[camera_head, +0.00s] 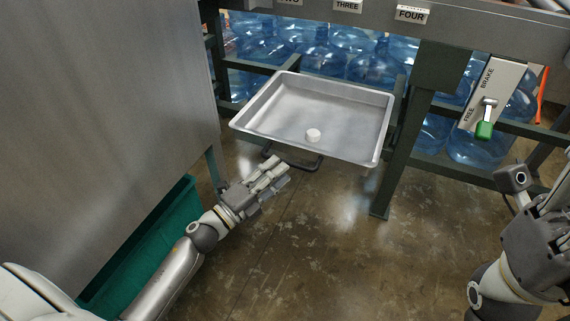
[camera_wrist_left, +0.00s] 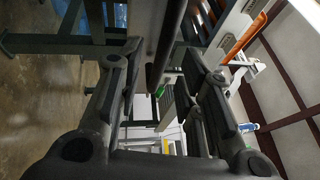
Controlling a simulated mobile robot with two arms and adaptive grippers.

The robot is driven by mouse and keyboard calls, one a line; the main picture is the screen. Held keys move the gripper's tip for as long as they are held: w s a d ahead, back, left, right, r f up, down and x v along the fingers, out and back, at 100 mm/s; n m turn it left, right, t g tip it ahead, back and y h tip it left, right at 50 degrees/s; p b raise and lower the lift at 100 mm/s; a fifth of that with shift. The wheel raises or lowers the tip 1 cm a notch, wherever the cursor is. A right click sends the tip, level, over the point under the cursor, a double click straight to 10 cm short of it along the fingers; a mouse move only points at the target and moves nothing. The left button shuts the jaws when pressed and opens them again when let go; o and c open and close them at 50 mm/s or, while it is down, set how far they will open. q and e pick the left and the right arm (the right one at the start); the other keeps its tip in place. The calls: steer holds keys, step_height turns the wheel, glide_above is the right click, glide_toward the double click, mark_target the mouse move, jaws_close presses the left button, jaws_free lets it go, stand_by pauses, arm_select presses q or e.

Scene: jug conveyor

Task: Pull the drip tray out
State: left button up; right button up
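The drip tray (camera_head: 325,98) is a shallow grey metal pan. It sticks out from the green frame below the signs, with a small white round piece (camera_head: 313,135) lying in it. A dark handle (camera_head: 318,164) hangs under its front edge. My left gripper (camera_head: 278,170) is just in front of the tray, at the left part of the handle. In the left wrist view its fingers are apart, with a dark bar (camera_wrist_left: 168,45), seemingly the handle, between them. I cannot tell whether they touch it. My right gripper (camera_head: 535,195) is at the right edge, away from the tray, its fingers partly cut off.
Blue water jugs (camera_head: 375,65) stand behind the frame. A green frame leg (camera_head: 404,140) is right of the tray, near a brake lever with a green knob (camera_head: 484,130). A metal cabinet (camera_head: 110,90) and a teal bin (camera_head: 150,240) are at left. The floor in front is clear.

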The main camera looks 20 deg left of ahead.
arm_select(q)
steer(key=v, duration=0.7)
steer(key=shift+s+a, duration=0.2)
steer(key=shift+s, duration=0.1)
